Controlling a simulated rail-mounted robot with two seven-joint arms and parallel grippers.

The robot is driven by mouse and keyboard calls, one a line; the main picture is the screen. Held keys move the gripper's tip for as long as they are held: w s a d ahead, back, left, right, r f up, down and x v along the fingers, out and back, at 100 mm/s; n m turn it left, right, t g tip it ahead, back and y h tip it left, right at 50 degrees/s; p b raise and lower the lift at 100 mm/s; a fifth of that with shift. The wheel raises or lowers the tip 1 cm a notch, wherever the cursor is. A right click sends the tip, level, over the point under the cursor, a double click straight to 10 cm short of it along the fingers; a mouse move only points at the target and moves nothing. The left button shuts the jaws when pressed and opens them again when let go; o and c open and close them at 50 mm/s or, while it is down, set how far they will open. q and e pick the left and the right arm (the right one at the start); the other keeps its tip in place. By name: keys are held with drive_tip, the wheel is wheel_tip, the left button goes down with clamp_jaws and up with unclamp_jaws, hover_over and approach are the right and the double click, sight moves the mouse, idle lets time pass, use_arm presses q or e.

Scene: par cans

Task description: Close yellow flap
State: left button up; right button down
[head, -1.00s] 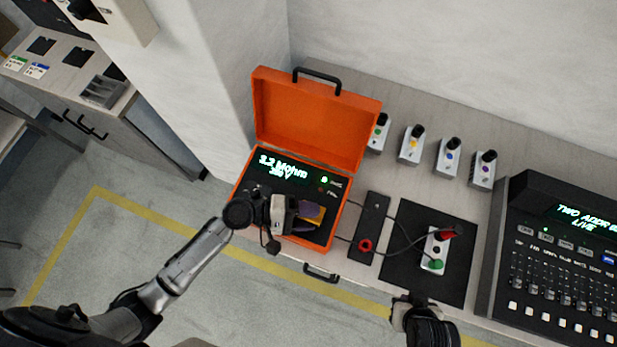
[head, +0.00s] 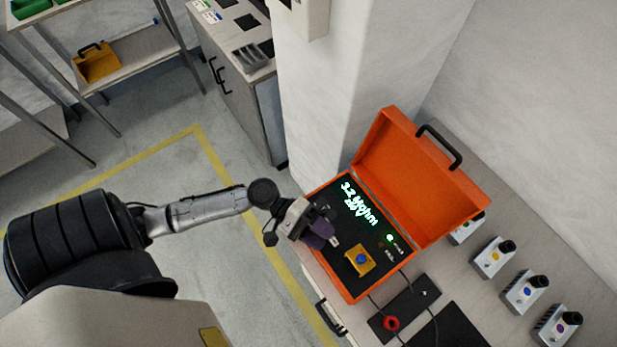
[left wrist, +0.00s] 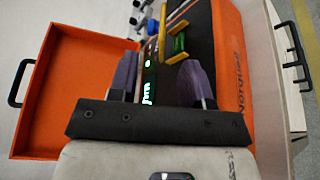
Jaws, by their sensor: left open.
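The open orange case (head: 425,185) has a dark panel with a yellow piece (head: 360,260) around a blue button (head: 362,259). In the left wrist view the yellow flap (left wrist: 162,28) shows as a narrow raised strip, with another yellow edge (left wrist: 178,57) beside it. The button is uncovered. My left gripper (head: 322,234) is over the case's near-left edge, beside the yellow piece and apart from it. Its purple fingers also show in the left wrist view (left wrist: 160,82), spread apart with nothing between them. My right gripper is out of view.
The case's orange lid stands open at the back. Small grey switch boxes (head: 494,257) line the bench to the right. A black strip with a red ring (head: 391,323) and cables lies in front of the case. A wall pillar (head: 335,90) stands behind.

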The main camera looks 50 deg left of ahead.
use_arm(q)
drive_tip(key=shift+v, duration=1.7)
